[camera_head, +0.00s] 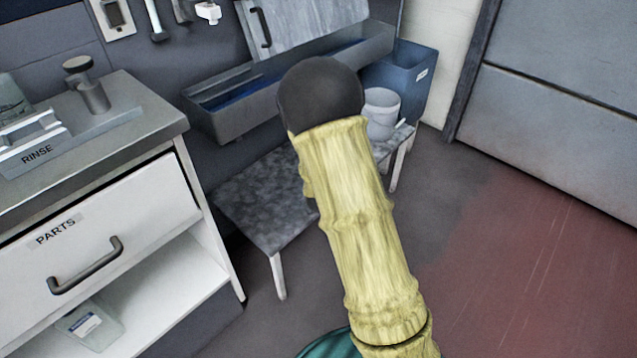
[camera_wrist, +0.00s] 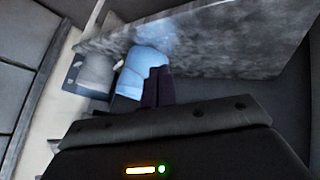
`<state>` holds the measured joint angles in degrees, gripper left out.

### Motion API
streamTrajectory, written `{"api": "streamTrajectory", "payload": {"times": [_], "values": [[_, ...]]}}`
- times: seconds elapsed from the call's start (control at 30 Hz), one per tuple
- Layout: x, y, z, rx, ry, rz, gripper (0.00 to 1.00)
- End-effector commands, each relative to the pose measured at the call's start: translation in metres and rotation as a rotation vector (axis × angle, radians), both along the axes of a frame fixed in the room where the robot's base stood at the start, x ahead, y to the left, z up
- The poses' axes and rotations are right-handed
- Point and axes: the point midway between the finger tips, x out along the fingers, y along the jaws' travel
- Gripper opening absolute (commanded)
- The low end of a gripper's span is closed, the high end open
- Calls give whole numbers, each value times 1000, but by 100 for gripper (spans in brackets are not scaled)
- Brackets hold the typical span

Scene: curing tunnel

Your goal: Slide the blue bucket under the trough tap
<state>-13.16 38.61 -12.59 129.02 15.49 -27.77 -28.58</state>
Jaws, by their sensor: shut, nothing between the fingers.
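In the wrist view the blue bucket (camera_wrist: 145,68) stands at the edge of the grey mottled bench, next to a grey-white bucket (camera_wrist: 97,72). My gripper (camera_wrist: 160,72) is shut and empty, its dark fingertips in front of the blue bucket's right side; I cannot tell whether they touch it. In the head view my arm hides my gripper and the blue bucket. The grey metal trough (camera_head: 245,112) runs along the wall above and behind the bench (camera_head: 262,205). A small white tap-like fitting (camera_head: 208,12) is on the wall; I cannot make out a tap on the trough.
The pale bucket (camera_head: 382,108) stands at the bench's right end, before a blue bin (camera_head: 425,85). A cabinet (camera_head: 120,225) with a PARTS drawer stands left, with a RINSE rack (camera_head: 35,155) on top. The left bench top looks bare. Floor (camera_head: 530,260) is open at right.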

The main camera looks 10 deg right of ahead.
Motion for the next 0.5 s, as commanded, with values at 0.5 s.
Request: {"api": "streamTrajectory", "payload": {"times": [0.5], "values": [[-166,21,99,340,346,-196,0]]}}
